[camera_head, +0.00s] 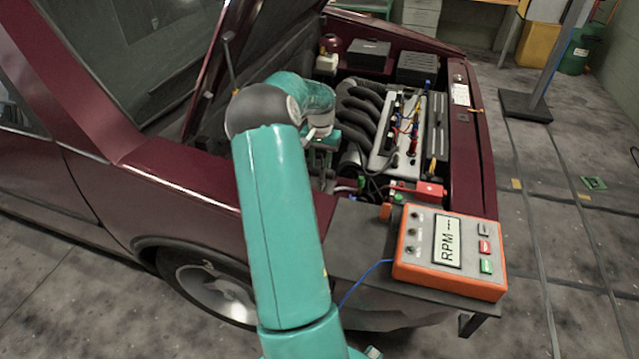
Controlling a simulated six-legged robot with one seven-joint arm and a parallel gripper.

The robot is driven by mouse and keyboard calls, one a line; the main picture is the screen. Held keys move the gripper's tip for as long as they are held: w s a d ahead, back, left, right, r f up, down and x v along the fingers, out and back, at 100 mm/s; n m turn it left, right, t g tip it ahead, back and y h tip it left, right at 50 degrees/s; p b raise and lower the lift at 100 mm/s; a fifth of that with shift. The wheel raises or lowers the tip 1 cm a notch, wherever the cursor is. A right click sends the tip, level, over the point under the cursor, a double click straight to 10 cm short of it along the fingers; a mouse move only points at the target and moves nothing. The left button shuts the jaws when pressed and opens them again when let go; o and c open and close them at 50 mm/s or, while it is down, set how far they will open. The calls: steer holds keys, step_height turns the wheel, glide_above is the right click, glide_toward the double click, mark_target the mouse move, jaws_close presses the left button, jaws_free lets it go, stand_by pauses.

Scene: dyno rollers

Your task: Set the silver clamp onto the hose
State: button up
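My teal arm reaches over the fender into the open engine bay. My gripper (322,148) is at its far end, low beside the engine's left side. The forearm and wrist hide much of it, and I cannot tell whether its fingers are open or shut. I cannot make out the silver clamp; it is hidden or too small to see. Thick black curved pipes (362,106) lie just right of my wrist. A dark rounded tube end (350,160) shows right of the gripper; I cannot tell if it is the hose.
The dark red car (190,190) has its hood (195,65) raised on the left. An orange RPM box (450,250) with a blue cable sits on a dark stand in front of the fender. A small red box (428,190) lies behind it.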

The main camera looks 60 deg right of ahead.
mark_target(320, 188)
step_height(320, 188, down, 10)
steer(key=shift+f, duration=0.1)
steer(key=shift+c, duration=0.2)
jaws_close()
